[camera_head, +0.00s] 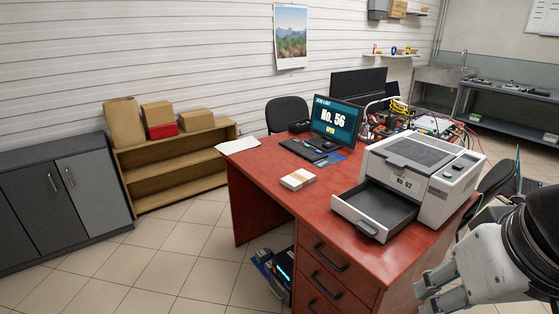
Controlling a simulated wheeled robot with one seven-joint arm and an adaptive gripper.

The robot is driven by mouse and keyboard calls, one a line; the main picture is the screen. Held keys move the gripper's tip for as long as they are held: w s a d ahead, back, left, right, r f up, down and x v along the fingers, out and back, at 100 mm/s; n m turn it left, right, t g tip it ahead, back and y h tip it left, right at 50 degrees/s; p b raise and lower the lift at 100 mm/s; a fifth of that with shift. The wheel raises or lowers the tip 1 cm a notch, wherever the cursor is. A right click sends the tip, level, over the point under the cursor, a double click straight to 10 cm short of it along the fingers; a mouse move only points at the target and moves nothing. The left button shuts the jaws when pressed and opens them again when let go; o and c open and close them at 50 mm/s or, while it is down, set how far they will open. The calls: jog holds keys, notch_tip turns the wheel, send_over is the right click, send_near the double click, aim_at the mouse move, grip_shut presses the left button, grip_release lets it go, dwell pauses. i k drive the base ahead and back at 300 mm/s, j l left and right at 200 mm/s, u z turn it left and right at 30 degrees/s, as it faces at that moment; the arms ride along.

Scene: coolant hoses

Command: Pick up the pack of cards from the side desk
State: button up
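A small white stack with a tan band (297,179), which looks like the pack of cards, lies flat on the red desk (262,186), left of the white machine. My gripper (428,291) is at the bottom right, beyond the desk's right front corner. Its fingers show a gap with nothing between them. It is well apart from the stack. Part of the gripper is cut off by the lower frame edge.
A monitor (336,118), keyboard (303,150) and cluttered electronics stand behind. Boxes top a wooden shelf (180,165) at left. The desk's front left is clear.

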aim_at(299, 179)
jog(key=i+j, duration=0.2)
jog(key=j, duration=0.2)
jog(key=i+j, duration=0.25)
jog(key=j, duration=0.15)
jog(key=i+j+z, duration=0.1)
jog(key=j, duration=0.25)
jog(key=i+j, duration=0.3)
jog(key=i+j+z, duration=0.1)
jog(key=j, duration=0.4)
jog(key=i+j, duration=0.1)
jog(key=i, duration=0.85)
